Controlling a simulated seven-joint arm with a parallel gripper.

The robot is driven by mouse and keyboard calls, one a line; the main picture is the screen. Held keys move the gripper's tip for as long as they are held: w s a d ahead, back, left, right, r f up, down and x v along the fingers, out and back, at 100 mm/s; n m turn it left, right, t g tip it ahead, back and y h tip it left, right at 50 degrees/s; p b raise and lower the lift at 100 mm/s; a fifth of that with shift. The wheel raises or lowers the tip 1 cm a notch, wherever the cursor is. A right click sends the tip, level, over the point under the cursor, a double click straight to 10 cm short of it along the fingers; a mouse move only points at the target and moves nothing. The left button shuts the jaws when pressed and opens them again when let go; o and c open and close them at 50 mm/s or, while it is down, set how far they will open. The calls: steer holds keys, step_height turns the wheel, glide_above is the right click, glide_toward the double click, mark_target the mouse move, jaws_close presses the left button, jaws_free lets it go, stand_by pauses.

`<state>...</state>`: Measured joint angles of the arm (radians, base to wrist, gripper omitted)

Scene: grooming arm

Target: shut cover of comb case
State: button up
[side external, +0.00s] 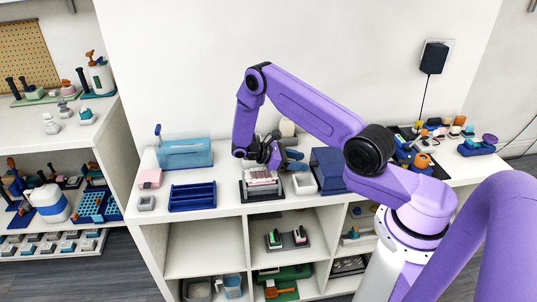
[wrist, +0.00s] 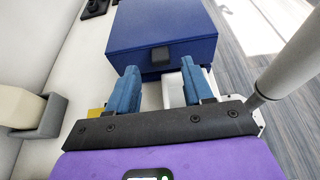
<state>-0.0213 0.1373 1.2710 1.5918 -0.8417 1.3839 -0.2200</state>
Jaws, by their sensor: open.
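A dark blue box (side external: 328,170) with a lid, which I take to be the comb case, stands on the white shelf top just right of my gripper. In the wrist view the box (wrist: 160,30) lies straight ahead, with a dark latch tab (wrist: 161,56) on its near face. Its lid looks down or nearly down; I cannot tell whether a gap remains. My gripper (side external: 294,160) is open, its blue fingers pointing toward the box. In the wrist view the fingers (wrist: 159,80) are spread with nothing gripped between them and seem just short of the box.
A small white tray (side external: 304,184) sits in front of the fingers, beside the box. A dark stand with a pale pink top (side external: 261,178) is below the wrist. A blue divided tray (side external: 192,196) and a clear teal bin (side external: 184,153) are at left. Small items crowd the right end.

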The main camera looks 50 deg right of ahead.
steer(key=v, duration=1.3)
steer(key=shift+w+a+r, duration=0.15)
steer(key=shift+w+a, duration=0.1)
steer(key=shift+a, duration=0.05)
steer(key=shift+d, duration=0.15)
steer(key=c, duration=0.7)
steer(key=d+m+y, duration=0.1)
steer(key=m, duration=0.1)
steer(key=s+d+r+m+y, duration=0.1)
steer(key=m, duration=0.1)
steer(key=s+d+r+m+y, duration=0.1)
steer(key=d+m+y, duration=0.1)
steer(key=shift+s, duration=0.1)
jaws_close()
step_height(320, 180, up, 9)
steer(key=m+t+y, duration=0.6)
steer(key=m+t, duration=0.4)
steer(key=m, duration=2)
glide_above(313, 163)
step_height(313, 163, down, 14)
steer(key=shift+d+f, duration=0.1)
